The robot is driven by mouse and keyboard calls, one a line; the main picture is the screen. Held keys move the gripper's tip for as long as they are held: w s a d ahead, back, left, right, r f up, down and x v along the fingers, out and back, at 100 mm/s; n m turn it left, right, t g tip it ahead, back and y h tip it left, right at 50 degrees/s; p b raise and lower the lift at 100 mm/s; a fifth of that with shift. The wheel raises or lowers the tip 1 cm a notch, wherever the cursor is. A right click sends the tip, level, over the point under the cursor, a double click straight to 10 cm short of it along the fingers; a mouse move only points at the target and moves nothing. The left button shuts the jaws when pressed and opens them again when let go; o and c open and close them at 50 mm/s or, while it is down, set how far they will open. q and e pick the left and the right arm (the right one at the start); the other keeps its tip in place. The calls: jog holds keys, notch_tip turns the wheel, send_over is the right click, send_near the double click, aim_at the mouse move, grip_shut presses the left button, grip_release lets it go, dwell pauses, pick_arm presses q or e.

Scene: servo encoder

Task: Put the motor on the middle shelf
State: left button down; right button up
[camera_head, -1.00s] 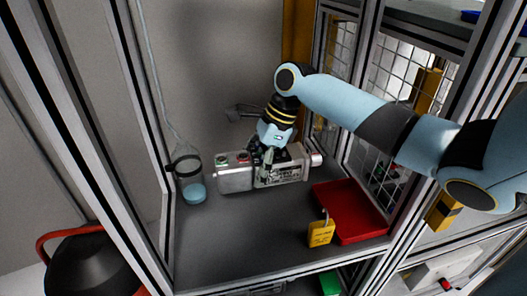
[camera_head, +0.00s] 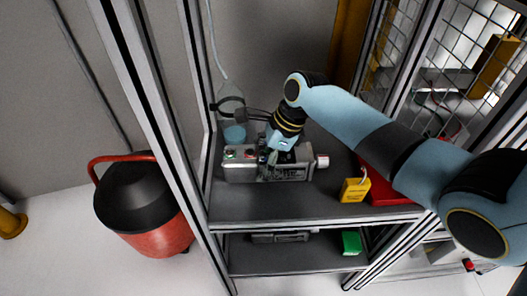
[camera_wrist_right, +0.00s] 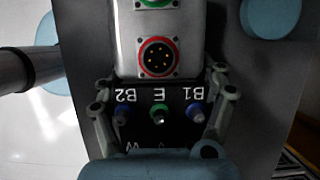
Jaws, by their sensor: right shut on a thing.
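The motor (camera_head: 240,172) is a grey box-like body with a green and a red round connector at its left end and a pale cap at its right. In the head view it is over the upper visible shelf (camera_head: 240,205); whether it touches that shelf I cannot tell. My right gripper (camera_head: 272,165) is shut on the motor's middle from above. The right wrist view shows the motor (camera_wrist_right: 125,45) between the fingers (camera_wrist_right: 160,115), with its B1, E, B2 terminals. A lower shelf (camera_head: 290,263) shows beneath. My left gripper is out of view.
A bottle with blue liquid (camera_head: 235,133) hangs behind the motor. A yellow padlock (camera_head: 354,190) and a red tray (camera_head: 390,193) are at right. The lower shelf holds a dark item (camera_head: 280,237) and a green block (camera_head: 351,242). Metal posts (camera_head: 150,130) frame the shelves.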

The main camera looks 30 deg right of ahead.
jog(key=shift+w, duration=0.1)
jog(key=o, duration=1.8)
jog(key=shift+f, duration=0.15)
jog(key=p+v, duration=0.1)
jog(key=v, duration=1.1)
jog(key=shift+s+p, duration=0.25)
jog(key=shift+p, duration=0.1)
